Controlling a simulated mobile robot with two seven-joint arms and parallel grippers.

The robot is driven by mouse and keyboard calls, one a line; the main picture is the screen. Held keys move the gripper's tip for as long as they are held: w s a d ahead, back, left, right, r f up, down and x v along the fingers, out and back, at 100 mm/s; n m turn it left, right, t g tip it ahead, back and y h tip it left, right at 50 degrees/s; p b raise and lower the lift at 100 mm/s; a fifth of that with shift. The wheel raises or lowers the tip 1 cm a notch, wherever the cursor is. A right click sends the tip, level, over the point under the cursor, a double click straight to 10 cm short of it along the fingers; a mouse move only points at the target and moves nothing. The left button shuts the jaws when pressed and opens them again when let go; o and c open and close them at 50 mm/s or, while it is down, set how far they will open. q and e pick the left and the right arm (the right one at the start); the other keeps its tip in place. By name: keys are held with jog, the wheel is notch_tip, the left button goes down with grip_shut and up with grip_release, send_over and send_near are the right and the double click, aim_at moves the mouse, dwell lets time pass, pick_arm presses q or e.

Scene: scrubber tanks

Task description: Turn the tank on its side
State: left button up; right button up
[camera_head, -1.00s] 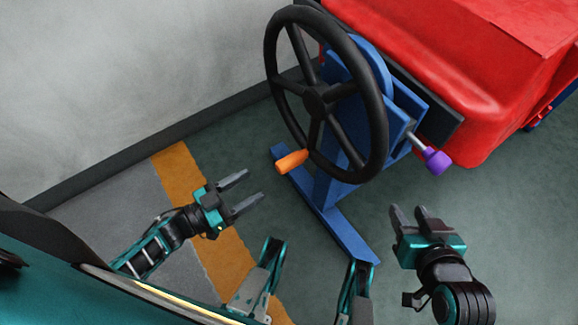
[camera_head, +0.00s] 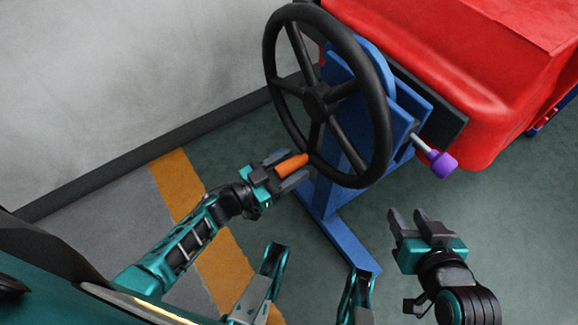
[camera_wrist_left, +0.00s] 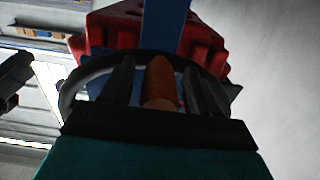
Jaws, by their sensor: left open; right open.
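The red tank (camera_head: 455,75) sits at the upper right, beside a blue stand (camera_head: 345,225) that carries a black handwheel (camera_head: 382,120). An orange handle (camera_head: 291,165) sticks out from the wheel's lower rim. My left gripper (camera_head: 285,167) is open, with its fingers on either side of the orange handle. In the left wrist view the handle (camera_wrist_left: 158,80) stands between the two fingers, with gaps visible. A purple knob (camera_head: 443,164) on a metal rod sticks out at the stand's right side. My right gripper (camera_head: 408,220) is open and empty over the floor, below the purple knob.
A grey wall (camera_head: 120,75) with a dark baseboard runs along the left and back. An orange stripe (camera_head: 200,230) crosses the green floor. The floor (camera_head: 510,220) at the right is clear.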

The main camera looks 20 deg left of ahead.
pick_arm(q)
grip_shut()
dwell(0.4)
jog(key=shift+s+d+p, duration=0.3)
jog(key=shift+d, duration=0.05)
